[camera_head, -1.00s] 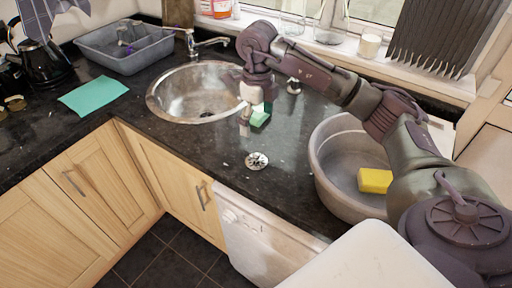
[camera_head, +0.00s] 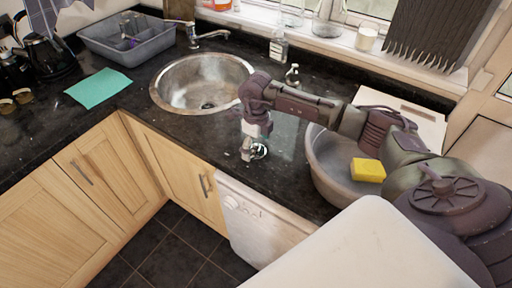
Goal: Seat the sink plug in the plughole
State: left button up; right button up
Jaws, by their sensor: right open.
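The sink plug (camera_head: 260,151), a small round metal piece, lies on the dark counter in front of the sink. My right gripper (camera_head: 247,153) points down over it and partly covers it. The gripper is open; I cannot tell whether its fingers touch the plug. The plughole (camera_head: 207,106) is a dark spot in the floor of the round steel sink (camera_head: 180,90), with nothing seen in it. My left gripper is not in view.
A grey basin (camera_head: 328,170) with a yellow sponge (camera_head: 368,169) stands right of my right gripper. A tap (camera_head: 207,37) and soap bottles (camera_head: 279,48) stand behind the sink. A grey dish tub (camera_head: 125,42) and green cloth (camera_head: 99,88) lie left. Counter in front of the sink is mostly clear.

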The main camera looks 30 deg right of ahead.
jog(key=shift+c, duration=1.1)
jog(key=c, duration=0.5)
jog(key=shift+s+a, duration=0.1)
jog(key=shift+s, duration=0.05)
jog(key=c, duration=0.8)
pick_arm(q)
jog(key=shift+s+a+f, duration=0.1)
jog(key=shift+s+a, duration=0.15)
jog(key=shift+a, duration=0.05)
pick_arm(e)
grip_shut()
